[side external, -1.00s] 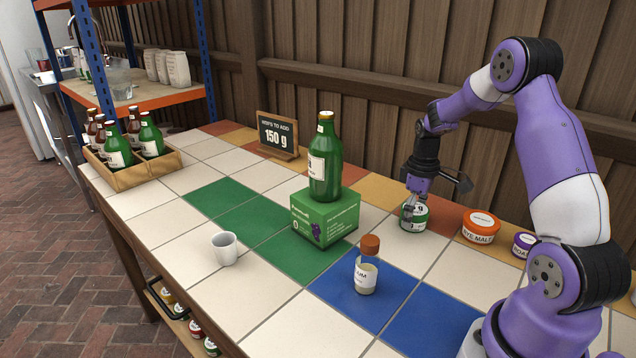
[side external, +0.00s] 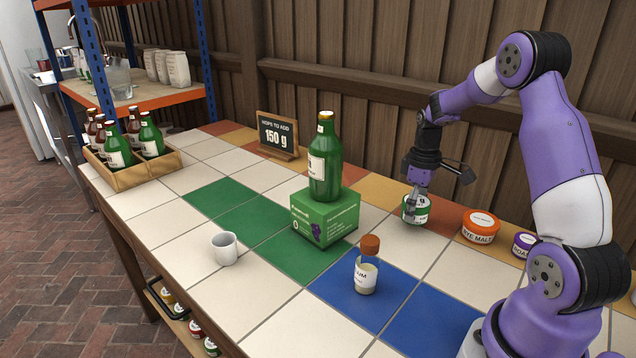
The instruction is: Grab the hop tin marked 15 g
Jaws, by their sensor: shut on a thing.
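A green tin with a white label and a pale lid (side external: 421,213) is at the back of the tiled table, behind the blue tiles. The marking on it is too small to read. My gripper (side external: 412,212) points down at the tin and is shut on it, its fingers at the tin's left and upper part. The fingers hide part of the lid and label. The tin appears at or just above the table top; I cannot tell which.
The rye malt tin (side external: 480,227) and a purple tin (side external: 523,244) stand to the right. A green box (side external: 325,220) carrying a green bottle (side external: 325,160) stands left. A vial with orange cap (side external: 367,265), white cup (side external: 225,248) and "150 g" sign (side external: 278,136) also stand here.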

